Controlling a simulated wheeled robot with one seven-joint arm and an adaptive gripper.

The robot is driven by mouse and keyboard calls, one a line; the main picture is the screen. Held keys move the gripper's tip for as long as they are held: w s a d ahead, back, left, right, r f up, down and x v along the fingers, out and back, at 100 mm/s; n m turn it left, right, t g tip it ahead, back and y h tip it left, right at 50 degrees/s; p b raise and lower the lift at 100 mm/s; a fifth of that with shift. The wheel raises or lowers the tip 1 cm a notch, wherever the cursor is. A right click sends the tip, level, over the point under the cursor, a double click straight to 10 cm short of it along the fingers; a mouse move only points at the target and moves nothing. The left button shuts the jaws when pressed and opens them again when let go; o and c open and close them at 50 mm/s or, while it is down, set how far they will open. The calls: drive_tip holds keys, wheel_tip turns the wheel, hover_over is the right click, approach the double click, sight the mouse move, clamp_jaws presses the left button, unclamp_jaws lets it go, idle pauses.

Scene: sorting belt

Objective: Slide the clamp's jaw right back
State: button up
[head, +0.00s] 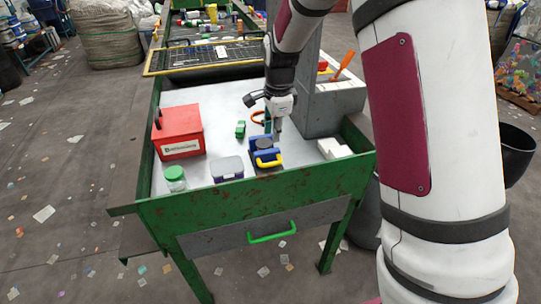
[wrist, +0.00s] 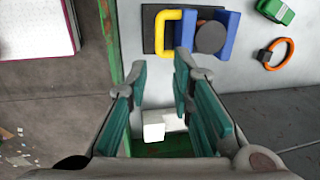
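The clamp has two blue blocks on a dark base plate (wrist: 150,38). In the head view the clamp (head: 264,157) lies near the front of the work table. In the wrist view a yellow handle (wrist: 166,30) stands out from the left blue block (wrist: 187,34), apparently the jaw. A dark grey round piece (wrist: 210,37) sits between it and the right blue block (wrist: 229,32). My gripper (head: 279,128) is above the table near the clamp. In the wrist view my gripper (wrist: 160,75) is open with nothing between its fingers, and the clamp is beyond the fingertips.
A red box (head: 181,128), a green-lidded jar (head: 175,180) and a small lidded case (head: 227,169) stand left of the clamp. A green item (head: 240,129) and an orange ring (wrist: 278,53) lie behind it. White blocks (head: 335,148) and a grey housing (head: 330,108) are right. Green walls (head: 260,192) edge the table.

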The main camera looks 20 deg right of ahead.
sight(271, 163)
drive_tip(key=f, duration=0.4)
drive_tip(key=w+f, duration=0.1)
drive_tip(key=f, duration=0.4)
drive_tip(key=w+f+p, duration=0.1)
drive_tip(key=f, duration=0.3)
drive_tip(key=shift+w+f, duration=0.15)
drive_tip(key=shift+f, duration=0.05)
drive_tip(key=shift+c, duration=0.5)
clamp_jaws()
